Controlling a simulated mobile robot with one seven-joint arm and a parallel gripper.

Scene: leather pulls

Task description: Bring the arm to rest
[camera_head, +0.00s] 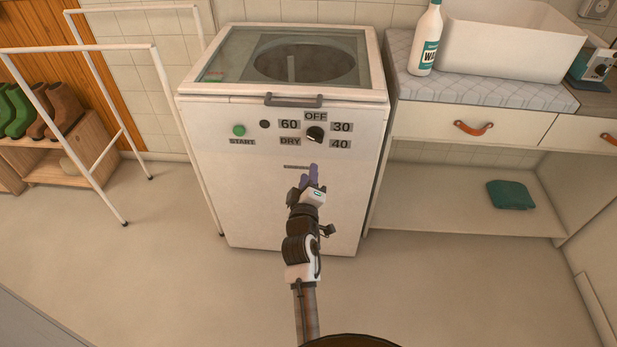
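My arm reaches up from the bottom of the view. My gripper (311,172) is in front of the white front panel of the washing machine (270,205), below the dial. Its purple fingers point up and away from me. They look close together, but the view is too small to tell whether they are open or shut. I see nothing held in them. I cannot tell whether the fingertips touch the panel.
The machine has a green start button (239,130), a black dial (315,134) and a lid handle (294,100). A white rack (104,175) stands left. A counter with leather-pull drawers (474,128) stands right. Open floor (170,270) lies at lower left.

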